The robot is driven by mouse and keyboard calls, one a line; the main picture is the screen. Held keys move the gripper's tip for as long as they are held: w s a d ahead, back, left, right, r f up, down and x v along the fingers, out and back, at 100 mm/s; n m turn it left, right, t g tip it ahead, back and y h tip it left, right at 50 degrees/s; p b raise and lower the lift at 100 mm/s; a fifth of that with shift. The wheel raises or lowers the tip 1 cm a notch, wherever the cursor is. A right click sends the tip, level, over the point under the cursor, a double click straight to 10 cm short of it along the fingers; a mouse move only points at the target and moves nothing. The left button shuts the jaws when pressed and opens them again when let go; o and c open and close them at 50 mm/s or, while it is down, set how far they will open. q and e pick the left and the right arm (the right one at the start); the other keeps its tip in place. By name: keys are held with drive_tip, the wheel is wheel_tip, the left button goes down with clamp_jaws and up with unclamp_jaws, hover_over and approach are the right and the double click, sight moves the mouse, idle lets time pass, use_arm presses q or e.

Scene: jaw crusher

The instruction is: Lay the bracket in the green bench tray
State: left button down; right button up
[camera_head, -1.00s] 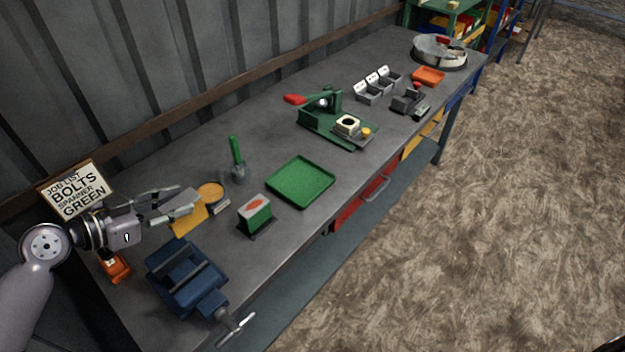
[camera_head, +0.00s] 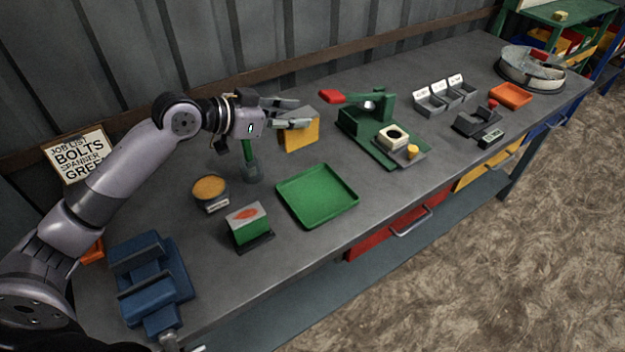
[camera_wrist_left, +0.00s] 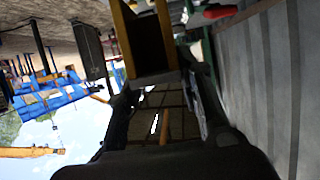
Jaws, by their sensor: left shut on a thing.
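The bracket (camera_head: 300,134) is an angled piece with yellow and grey-brown faces. My left gripper (camera_head: 303,113) is shut on it and holds it above the back of the bench, behind the green tray. In the left wrist view the bracket (camera_wrist_left: 150,45) stands out beyond the fingers, partly hidden by them. The green bench tray (camera_head: 318,196) lies flat and empty near the bench's front edge, below and slightly right of the bracket in the head view. My right gripper is in neither view.
A green-handled tool (camera_head: 249,168) stands upright below my left gripper. A blue vise (camera_head: 150,280) is at front left.

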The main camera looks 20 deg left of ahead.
use_arm(q)
wheel_tip(320, 180, down, 17)
drive_tip(key=shift+r+p, duration=0.1)
drive_tip(key=shift+p, duration=0.35)
drive_tip(key=c, duration=1.5)
unclamp_jaws()
drive_tip(key=shift+f, duration=0.2)
drive_tip(key=o, duration=0.4)
drive_tip(key=shift+s, duration=0.1)
